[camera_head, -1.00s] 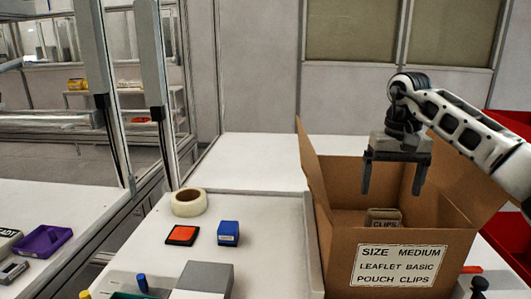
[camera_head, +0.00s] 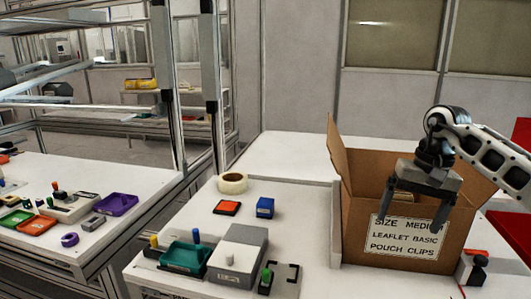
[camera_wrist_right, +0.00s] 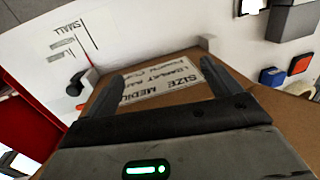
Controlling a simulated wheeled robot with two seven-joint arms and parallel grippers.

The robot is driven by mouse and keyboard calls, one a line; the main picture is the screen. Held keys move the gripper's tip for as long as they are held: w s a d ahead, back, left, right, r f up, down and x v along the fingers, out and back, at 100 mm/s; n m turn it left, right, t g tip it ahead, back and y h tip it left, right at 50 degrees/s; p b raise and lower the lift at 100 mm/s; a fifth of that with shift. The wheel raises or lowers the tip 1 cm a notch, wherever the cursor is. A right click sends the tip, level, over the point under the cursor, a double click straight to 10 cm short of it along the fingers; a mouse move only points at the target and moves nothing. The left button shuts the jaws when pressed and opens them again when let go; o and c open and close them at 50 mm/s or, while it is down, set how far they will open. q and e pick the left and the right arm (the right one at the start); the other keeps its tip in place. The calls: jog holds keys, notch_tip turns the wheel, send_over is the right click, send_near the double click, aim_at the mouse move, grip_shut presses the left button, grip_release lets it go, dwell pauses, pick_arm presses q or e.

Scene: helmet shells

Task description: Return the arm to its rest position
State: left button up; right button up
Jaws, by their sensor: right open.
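My right gripper (camera_head: 416,212) is open and empty. In the head view it hangs in front of the cardboard box (camera_head: 400,255), and its fingers overlap the upper part of the label (camera_head: 405,240) reading SIZE MEDIUM, LEAFLET BASIC, POUCH CLIPS. The right wrist view shows the two spread fingers (camera_wrist_right: 155,84) with nothing between them and the box label (camera_wrist_right: 165,80) beyond. A tan item (camera_head: 400,196) shows inside the open box, partly hidden by the gripper. My left gripper is not in view.
On the table left of the box are a tape roll (camera_head: 232,183), an orange pad (camera_head: 227,208), a blue block (camera_head: 265,207), a green tray (camera_head: 184,258) and a grey box (camera_head: 238,252). A side table (camera_head: 75,160) holds trays. A red bin (camera_head: 510,232) stands right.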

jog(key=s+a+f+m+y, duration=0.2)
jog(key=a+f+y, duration=0.1)
jog(key=a, duration=0.4)
jog(key=s+a+f+m+y, duration=0.2)
jog(key=a+f+y, duration=0.1)
jog(key=a, duration=0.5)
jog(key=s+a+f+m+g+y, duration=0.1)
jog(key=s+a+f+y, duration=0.1)
jog(key=a, duration=0.5)
jog(key=shift+a+f+m+y, duration=0.3)
jog(key=shift+f+m+y, duration=0.15)
jog(key=shift+y, duration=0.45)
jog(key=s+a+r+m+t+y, duration=0.3)
jog(key=s+a+m+t+y, duration=0.35)
jog(key=m, duration=0.85)
jog(key=s+d+f+m+t+h, duration=0.1)
jog(key=d+f+m+t+h, duration=0.35)
jog(key=m, duration=1.15)
jog(key=d+f+m+t+h, duration=0.4)
jog(key=f+m+t+h, duration=0.15)
jog(key=m, duration=1.05)
jog(key=s+d+f+m+g+h, duration=0.4)
jog(key=s+d+f+m+g, duration=0.1)
jog(key=s+f+m, duration=0.5)
jog(key=s+m+p, duration=0.1)
jog(key=s+m, duration=0.1)
jog(key=m, duration=0.2)
jog(key=shift+s, duration=0.25)
